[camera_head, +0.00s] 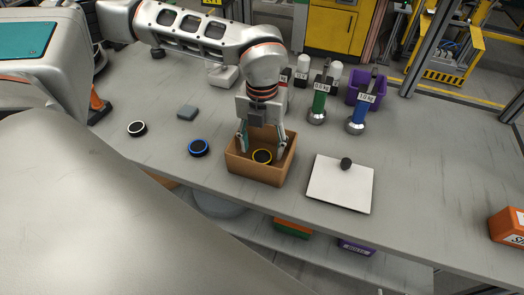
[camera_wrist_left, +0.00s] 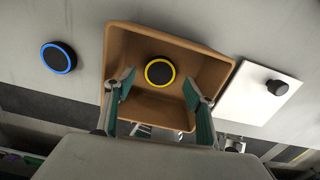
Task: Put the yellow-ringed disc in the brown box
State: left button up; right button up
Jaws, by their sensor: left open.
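The yellow-ringed disc (camera_head: 262,157) lies inside the brown box (camera_head: 258,177), apparently on its floor. The left wrist view also shows the disc (camera_wrist_left: 160,72) within the walls of the box (camera_wrist_left: 205,62). My left gripper (camera_head: 262,146) is open over the box, with its fingers spread to either side of the disc. In the left wrist view the green-padded fingers of the gripper (camera_wrist_left: 158,90) stand apart, with nothing held between them. My right gripper is not in view.

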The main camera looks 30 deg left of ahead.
aim_at(262, 157)
pick_arm(q)
notch_tip(262, 157, up, 10)
jog(key=shift+f+b, duration=0.2)
jog(key=shift+b, duration=0.15)
dwell(0.4)
